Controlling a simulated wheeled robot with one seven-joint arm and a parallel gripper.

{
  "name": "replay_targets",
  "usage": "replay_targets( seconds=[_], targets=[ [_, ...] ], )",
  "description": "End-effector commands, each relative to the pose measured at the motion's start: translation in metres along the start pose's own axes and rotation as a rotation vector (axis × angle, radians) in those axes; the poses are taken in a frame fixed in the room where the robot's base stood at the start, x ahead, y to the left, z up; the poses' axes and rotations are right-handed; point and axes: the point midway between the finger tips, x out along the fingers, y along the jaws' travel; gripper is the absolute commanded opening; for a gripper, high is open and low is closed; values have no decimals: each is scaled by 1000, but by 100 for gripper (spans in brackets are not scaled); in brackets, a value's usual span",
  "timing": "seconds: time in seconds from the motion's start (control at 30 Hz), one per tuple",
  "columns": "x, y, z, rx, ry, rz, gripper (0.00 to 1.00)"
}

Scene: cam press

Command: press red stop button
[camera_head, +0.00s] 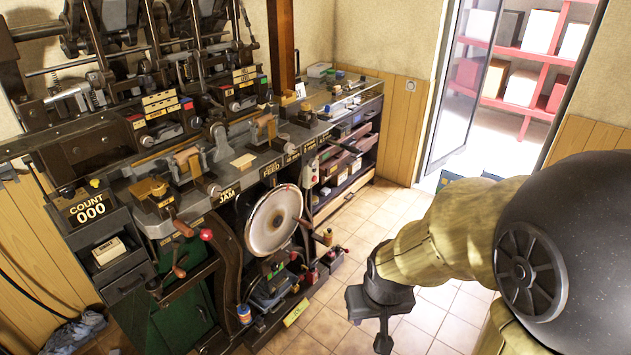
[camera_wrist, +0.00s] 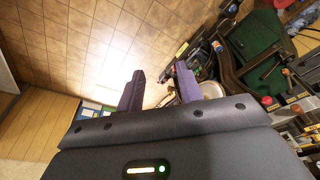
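A small pale control box (camera_head: 309,173) is fixed to the front edge of the machine bench, right of the big disc, in the head view. A small red spot shows on it and may be the red stop button, but it is too small to be sure. My gripper (camera_head: 383,338) hangs over the tiled floor, in front of and right of the bench, well apart from the box. In the wrist view my gripper (camera_wrist: 160,88) has its two fingers spread with nothing between them.
The long machine bench (camera_head: 240,178) carries presses and levers. A red ball knob (camera_head: 206,234) sticks out at its front, beside a large metal disc (camera_head: 273,220). Tools and bottles crowd the floor below. Tiled floor (camera_head: 355,215) is free between bench and arm. A doorway opens at back right.

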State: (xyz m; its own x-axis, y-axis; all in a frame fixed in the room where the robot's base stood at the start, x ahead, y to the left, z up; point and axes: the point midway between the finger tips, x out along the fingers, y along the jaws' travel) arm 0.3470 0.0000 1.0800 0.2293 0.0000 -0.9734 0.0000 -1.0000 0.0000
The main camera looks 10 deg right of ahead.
Motion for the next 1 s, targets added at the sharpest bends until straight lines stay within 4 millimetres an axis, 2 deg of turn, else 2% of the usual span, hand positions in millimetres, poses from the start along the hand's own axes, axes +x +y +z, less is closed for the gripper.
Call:
replay_targets(
  seconds=[0.03,0.17,0.2,1.0],
  targets=[
    [0,0,0,0,0,0,28],
    [0,0,0,0,0,0,3],
    [0,0,0,0,0,0,0],
    [0,0,0,0,0,0,0]
  ],
)
